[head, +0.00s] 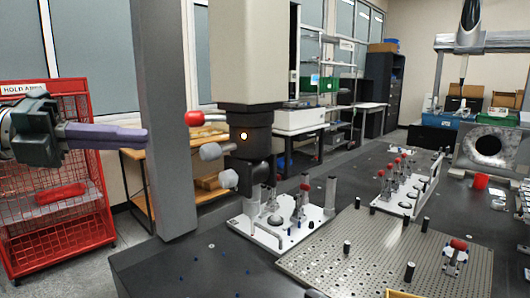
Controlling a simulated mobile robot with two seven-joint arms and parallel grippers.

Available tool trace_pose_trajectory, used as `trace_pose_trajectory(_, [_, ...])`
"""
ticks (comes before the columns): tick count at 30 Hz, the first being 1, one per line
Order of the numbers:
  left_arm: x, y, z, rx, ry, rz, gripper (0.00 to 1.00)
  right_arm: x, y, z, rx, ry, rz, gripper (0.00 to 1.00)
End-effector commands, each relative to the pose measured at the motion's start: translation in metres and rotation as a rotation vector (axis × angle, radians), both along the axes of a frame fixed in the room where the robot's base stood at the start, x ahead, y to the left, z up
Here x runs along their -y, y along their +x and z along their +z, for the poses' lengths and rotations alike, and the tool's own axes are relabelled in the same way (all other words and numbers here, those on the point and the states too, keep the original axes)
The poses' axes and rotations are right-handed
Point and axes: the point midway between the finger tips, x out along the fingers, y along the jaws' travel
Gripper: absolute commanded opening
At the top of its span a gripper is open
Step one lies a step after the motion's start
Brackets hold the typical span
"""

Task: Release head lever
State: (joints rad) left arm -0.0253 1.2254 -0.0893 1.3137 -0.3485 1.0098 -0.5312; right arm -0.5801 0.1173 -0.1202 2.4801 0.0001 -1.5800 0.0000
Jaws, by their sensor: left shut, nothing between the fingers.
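The measuring head (250,125) hangs at the bottom of a thick pale vertical ram (247,50) in the middle of the view. A lever with a red knob (194,118) sticks out from the head's left side. Below it are two grey knobs (210,151), and a small light glows on the head's front. My left gripper (147,138) is at the left with its purple fingers together and empty, pointing right. In the picture its tips are left of the red knob and slightly lower, apart from it. My right gripper is not in view.
A grey column (163,100) stands behind the gripper tips. Below the head, a white fixture plate (262,236) with clamps sits on the dark table (190,270). A perforated plate (370,275) lies to the right. A red wire cage (50,235) stands at the left.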

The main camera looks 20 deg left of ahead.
Motion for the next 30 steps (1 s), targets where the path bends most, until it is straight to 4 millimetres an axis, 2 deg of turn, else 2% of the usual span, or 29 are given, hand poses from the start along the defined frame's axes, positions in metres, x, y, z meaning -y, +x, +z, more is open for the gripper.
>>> trace_pose_trajectory(3, [-0.017, -0.005, -0.001, -0.001, 0.001, 0.002, 0.0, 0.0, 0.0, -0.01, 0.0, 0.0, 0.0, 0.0])
trace_pose_trajectory(9, [-0.028, -0.01, 0.004, 0.0, 0.0, -0.002, 0.0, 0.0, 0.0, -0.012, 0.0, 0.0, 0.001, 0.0])
trace_pose_trajectory(25, [-0.027, -0.009, 0.004, -0.002, -0.002, -0.002, 0.0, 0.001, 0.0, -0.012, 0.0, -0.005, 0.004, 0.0])
trace_pose_trajectory(30, [-0.014, 0.005, -0.012, -0.039, -0.096, 0.091, 0.0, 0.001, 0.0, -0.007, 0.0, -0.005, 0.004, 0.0])
